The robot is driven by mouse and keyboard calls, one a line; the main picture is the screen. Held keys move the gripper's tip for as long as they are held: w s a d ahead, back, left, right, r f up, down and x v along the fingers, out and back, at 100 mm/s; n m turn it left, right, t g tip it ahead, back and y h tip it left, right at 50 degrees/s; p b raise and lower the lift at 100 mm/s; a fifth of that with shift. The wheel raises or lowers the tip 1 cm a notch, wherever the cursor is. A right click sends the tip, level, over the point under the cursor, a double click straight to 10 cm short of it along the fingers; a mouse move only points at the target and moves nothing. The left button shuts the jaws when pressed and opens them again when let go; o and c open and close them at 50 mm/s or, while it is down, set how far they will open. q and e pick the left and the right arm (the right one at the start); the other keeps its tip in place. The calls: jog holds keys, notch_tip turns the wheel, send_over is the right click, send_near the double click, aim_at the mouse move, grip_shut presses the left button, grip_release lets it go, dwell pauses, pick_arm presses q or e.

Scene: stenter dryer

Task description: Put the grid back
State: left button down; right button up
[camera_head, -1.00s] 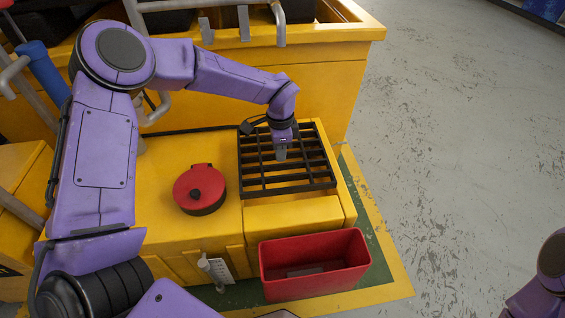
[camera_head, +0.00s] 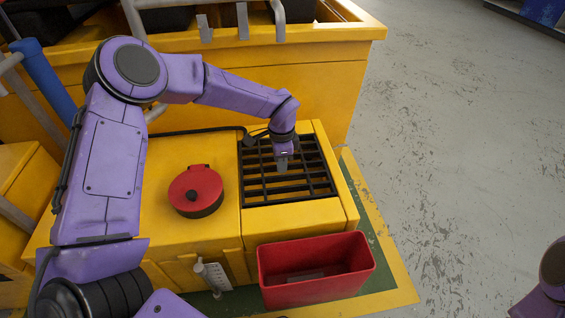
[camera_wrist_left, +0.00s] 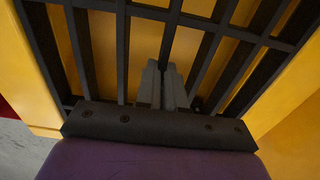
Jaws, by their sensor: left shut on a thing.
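The black grid (camera_head: 258,190) lies in the recess on top of the yellow machine, its edges close to the recess rim in the head view. I cannot tell whether it is fully seated. Its bars fill the left wrist view (camera_wrist_left: 122,50). My left gripper (camera_head: 282,167) points down at the middle of the grid and is shut on one of its bars; the fingers also show in the left wrist view (camera_wrist_left: 164,85). My right gripper is out of view; only part of the right arm shows at the lower right.
A red round lid (camera_head: 196,190) with a black knob sits left of the grid. A red open bin (camera_head: 318,286) stands in front of the machine. A taller yellow housing (camera_head: 260,80) rises behind. The grey floor at right is clear.

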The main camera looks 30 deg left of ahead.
pick_arm(q)
jog(key=c, duration=1.2)
grip_release()
jog(key=shift+c, duration=0.2)
jog(key=shift+r, duration=0.1)
jog(key=shift+r, duration=0.3)
notch_tip(320, 180, up, 8)
jog(key=p, duration=0.3)
jog(key=shift+f+p, duration=0.2)
jog(key=shift+p, duration=0.15)
jog(key=shift+r, duration=0.25)
